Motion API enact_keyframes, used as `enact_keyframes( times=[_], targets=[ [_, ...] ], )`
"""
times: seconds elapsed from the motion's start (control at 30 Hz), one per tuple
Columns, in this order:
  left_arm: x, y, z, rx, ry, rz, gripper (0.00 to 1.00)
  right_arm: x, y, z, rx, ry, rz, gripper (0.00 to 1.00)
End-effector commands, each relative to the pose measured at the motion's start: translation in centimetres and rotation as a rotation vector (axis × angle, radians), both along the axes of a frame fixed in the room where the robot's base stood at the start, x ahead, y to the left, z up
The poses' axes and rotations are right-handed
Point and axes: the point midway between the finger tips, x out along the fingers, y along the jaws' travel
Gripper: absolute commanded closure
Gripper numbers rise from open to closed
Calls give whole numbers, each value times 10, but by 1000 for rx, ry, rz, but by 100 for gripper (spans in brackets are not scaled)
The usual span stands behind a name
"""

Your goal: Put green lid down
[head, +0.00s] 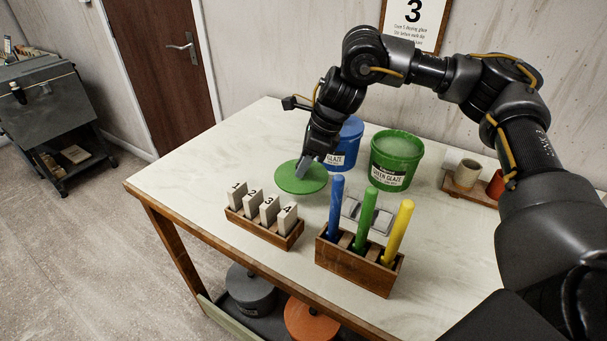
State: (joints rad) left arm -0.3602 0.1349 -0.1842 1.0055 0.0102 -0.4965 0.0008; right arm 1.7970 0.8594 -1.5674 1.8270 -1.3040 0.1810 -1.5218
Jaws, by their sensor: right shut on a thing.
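The green lid (296,180) is a flat round disc at the middle of the white table (190,165), behind the numbered blocks. My right gripper (306,168) is shut on the lid, reaching down from above. I cannot tell whether the lid touches the tabletop or hangs just above it. The green glaze bucket (397,148) stands open to the right of the lid. The blue glaze bucket (349,135) stands behind the lid, partly hidden by my right gripper. My left gripper is not in view.
A wooden rack (268,228) with numbered blocks stands in front of the lid. A wooden holder (352,268) with blue, green and yellow sticks is to its right. Small cups (467,173) stand on a tray at the right. The table's left part is clear.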

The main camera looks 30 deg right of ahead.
Motion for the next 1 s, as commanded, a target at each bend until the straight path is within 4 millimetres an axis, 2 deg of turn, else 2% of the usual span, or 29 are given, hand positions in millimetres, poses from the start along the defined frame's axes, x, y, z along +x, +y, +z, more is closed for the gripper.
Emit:
enact_keyframes(
  times=[0.23,0.63,0.67,0.8,1.0],
  targets=[
    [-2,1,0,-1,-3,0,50,-1,0,-32,0,4,-1,99],
    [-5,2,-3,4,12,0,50,-1,-1,-37,0,2,-1,99],
    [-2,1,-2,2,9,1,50,-1,-1,-37,0,2,-1,76],
    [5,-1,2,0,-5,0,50,-1,-1,-36,-1,2,-1,57],
    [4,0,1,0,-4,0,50,-1,-1,-36,-1,2,-1,55]
  ],
)
